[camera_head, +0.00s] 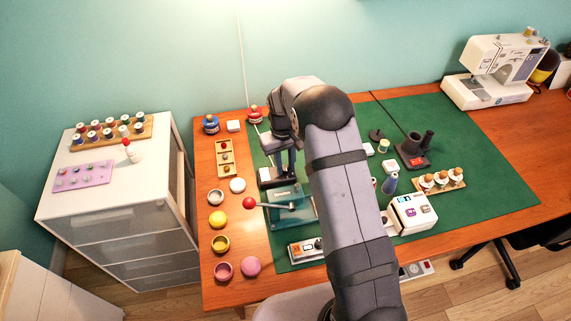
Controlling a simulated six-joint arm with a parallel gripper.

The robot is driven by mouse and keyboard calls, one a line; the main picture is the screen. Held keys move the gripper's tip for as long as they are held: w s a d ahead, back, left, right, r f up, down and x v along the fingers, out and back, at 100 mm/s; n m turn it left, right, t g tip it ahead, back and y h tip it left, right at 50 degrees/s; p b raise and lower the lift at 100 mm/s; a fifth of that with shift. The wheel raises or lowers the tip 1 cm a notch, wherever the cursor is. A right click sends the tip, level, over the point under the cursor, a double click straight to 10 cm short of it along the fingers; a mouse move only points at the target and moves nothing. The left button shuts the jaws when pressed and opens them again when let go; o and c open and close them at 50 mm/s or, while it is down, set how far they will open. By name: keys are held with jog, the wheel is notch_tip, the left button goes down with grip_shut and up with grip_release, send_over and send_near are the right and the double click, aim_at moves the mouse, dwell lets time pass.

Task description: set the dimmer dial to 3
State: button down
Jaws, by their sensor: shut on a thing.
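My gripper (283,162) points down over the left part of the green mat, just behind a teal press with a red-balled lever. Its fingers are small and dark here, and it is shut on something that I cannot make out. A low pale box with a dark knob (318,243) stands at the mat's front edge, partly beside my arm; it may be the dimmer, but its marks are too small to read. A pale block (267,175) shows beside the fingers. My forearm hides the middle of the mat.
The teal press (288,204) has a lever with a red ball (249,203) reaching left. A white device (411,212) stands right of my arm. Several round pots and a wooden tray (226,158) line the table's left side. The mat's right part (470,140) has free room.

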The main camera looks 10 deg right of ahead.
aim_at(284, 168)
dwell(0.4)
jog(key=c, duration=1.5)
grip_release()
jog(key=shift+r, duration=0.1)
jog(key=shift+a+r+b, duration=0.15)
jog(key=shift+r+b, duration=0.7)
jog(key=shift+r, duration=2.75)
